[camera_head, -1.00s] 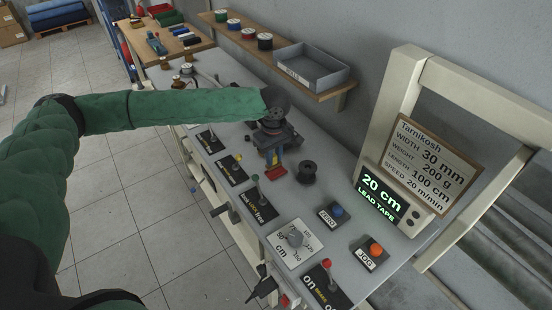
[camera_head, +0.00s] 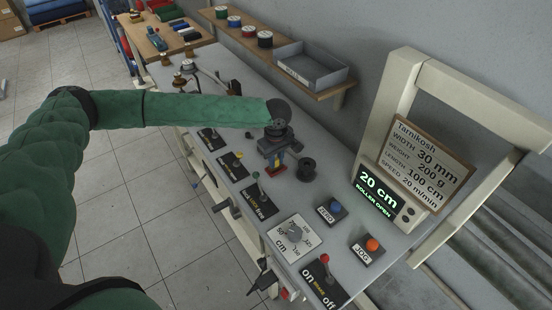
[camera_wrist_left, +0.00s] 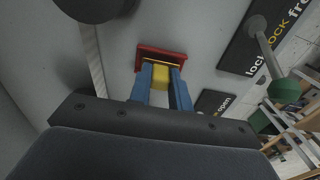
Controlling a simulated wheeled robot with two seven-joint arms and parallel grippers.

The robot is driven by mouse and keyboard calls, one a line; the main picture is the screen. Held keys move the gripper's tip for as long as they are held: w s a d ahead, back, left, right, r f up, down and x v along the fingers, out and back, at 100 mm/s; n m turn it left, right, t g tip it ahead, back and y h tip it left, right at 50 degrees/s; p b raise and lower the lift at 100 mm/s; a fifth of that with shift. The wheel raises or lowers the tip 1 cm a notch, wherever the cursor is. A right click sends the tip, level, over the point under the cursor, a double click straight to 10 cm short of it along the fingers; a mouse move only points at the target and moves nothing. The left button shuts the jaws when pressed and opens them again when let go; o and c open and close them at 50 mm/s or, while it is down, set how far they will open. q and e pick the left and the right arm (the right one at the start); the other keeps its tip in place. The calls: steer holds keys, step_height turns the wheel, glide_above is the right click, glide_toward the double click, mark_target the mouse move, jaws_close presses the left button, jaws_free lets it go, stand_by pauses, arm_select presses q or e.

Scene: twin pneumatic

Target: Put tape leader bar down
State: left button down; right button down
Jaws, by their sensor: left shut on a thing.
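The tape leader bar (camera_wrist_left: 161,58) is a red bar with a yellow block in the left wrist view. My left gripper (camera_wrist_left: 161,80) has its two blue fingers shut on either side of the yellow block. The red part lies across just beyond the fingertips. In the head view, the left gripper (camera_head: 276,162) points down at the grey bench top, left of a black roller (camera_head: 306,169), with the red of the bar (camera_head: 276,171) at its tips. I cannot tell whether the bar touches the surface. My right gripper is not in view.
The display (camera_head: 380,192) reads 20 cm, ROLLER OPEN. Labelled levers (camera_head: 256,188), a dial (camera_head: 294,235), a blue button (camera_head: 333,209) and an orange button (camera_head: 372,245) line the bench. A grey tray (camera_head: 311,67) sits on the back shelf.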

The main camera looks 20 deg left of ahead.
arm_select(q)
steer(key=c, duration=1.3)
jaws_free()
steer(key=shift+f, duration=0.1)
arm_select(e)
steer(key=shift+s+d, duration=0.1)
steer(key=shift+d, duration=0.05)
arm_select(q)
steer(key=shift+r, duration=0.2)
step_height(320, 180, up, 2)
steer(key=shift+r+b, duration=0.25)
steer(key=shift+b, duration=0.4)
step_height(320, 180, up, 9)
steer(key=b, duration=0.2)
steer(key=shift+r, duration=0.15)
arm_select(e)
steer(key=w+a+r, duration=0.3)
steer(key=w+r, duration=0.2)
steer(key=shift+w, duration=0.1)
